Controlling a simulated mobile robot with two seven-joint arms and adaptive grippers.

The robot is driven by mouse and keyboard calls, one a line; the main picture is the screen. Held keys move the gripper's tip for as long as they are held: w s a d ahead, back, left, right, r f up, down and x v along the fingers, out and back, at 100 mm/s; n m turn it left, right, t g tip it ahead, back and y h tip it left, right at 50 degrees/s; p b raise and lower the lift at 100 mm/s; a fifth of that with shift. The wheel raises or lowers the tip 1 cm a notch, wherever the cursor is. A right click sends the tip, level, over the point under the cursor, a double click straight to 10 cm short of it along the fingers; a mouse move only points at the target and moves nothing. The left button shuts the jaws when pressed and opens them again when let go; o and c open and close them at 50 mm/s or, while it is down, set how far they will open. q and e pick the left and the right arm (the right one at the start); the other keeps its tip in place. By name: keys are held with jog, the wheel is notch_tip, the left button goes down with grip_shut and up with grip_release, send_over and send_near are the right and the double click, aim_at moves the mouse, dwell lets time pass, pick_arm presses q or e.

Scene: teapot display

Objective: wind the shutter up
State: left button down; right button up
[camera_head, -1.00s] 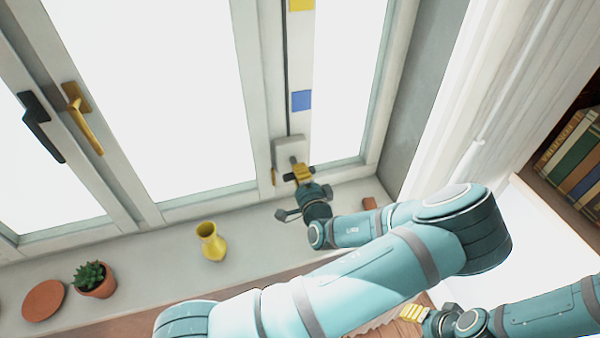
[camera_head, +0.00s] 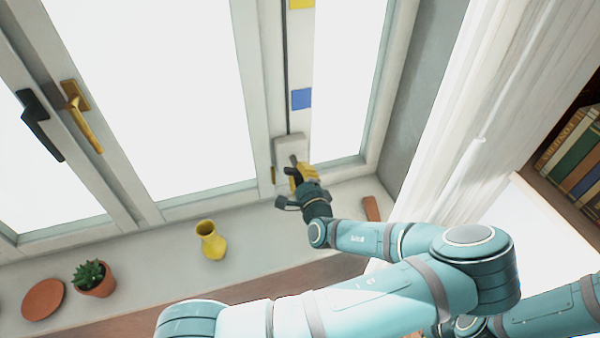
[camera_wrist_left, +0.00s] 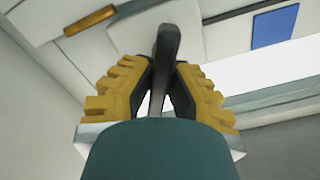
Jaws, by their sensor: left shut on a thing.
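The pale winder box (camera_head: 287,150) sits low on the window post, with a dark strap or slot line (camera_head: 286,80) running up from it. My left gripper (camera_head: 299,176) is at the front of this box. In the left wrist view, its yellow-padded fingers are shut on the dark crank handle (camera_wrist_left: 166,55), which stands up between them. The lower part of the crank is hidden by the fingers and the gripper body. No shutter slats show in the bright panes. My right gripper is not visible; only part of that arm shows at the lower right.
A blue mark (camera_head: 301,99) and a yellow mark (camera_head: 301,4) are on the post above the box. A yellow vase (camera_head: 211,240), a potted succulent (camera_head: 93,279) and a terracotta disc (camera_head: 43,300) stand on the sill. A curtain (camera_head: 475,110) hangs at the right.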

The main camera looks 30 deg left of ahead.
pick_arm(q)
jog(key=shift+r, duration=0.15)
jog(key=c, duration=0.9)
grip_release()
jog(key=shift+o, duration=0.2)
jog(key=v, duration=0.7)
jog(key=shift+s+d, duration=0.15)
